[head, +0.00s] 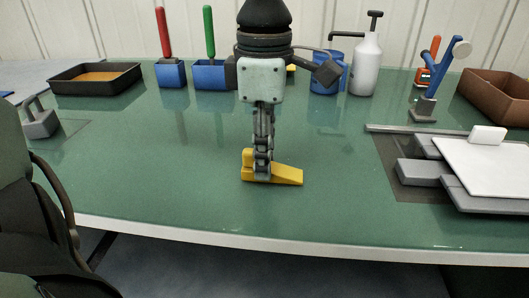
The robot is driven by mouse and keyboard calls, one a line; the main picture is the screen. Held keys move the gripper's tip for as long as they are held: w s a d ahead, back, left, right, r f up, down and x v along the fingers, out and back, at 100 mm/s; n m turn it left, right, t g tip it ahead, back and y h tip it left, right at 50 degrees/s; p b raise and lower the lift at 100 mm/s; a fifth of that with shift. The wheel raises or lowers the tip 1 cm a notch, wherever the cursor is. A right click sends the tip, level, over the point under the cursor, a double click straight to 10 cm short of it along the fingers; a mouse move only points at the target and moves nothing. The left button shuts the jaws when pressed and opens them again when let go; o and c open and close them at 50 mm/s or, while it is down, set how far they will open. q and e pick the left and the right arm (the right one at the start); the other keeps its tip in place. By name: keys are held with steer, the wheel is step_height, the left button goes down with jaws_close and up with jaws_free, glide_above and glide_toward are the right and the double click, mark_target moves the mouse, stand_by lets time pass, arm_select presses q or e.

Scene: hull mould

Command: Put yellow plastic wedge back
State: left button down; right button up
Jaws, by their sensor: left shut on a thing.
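The yellow plastic wedge (287,175) is near the middle of the green table, its thin end pointing right and a taller block at its left end. My left gripper (262,172) points straight down and is shut on the wedge near its taller end. The fingers hide part of the wedge. The wedge is at or very close to the table top; I cannot tell whether it touches. My right gripper is not in view.
Along the back stand a black tray (96,79), blue holders (171,75) with red and green handles, a blue cup (322,82) and a white pump bottle (367,66). A white board on grey blocks (484,166) is at right. The table (160,160) is clear around the wedge.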

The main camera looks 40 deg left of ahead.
arm_select(q)
steer(key=c, duration=1.3)
jaws_free()
steer(key=shift+c, duration=0.2)
steer(key=shift+o, duration=0.6)
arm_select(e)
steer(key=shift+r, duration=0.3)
arm_select(q)
steer(key=shift+r, duration=0.1)
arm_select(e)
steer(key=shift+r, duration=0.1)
arm_select(q)
steer(key=shift+r+p, duration=0.3)
step_height(320, 180, up, 12)
steer(key=shift+f, duration=0.25)
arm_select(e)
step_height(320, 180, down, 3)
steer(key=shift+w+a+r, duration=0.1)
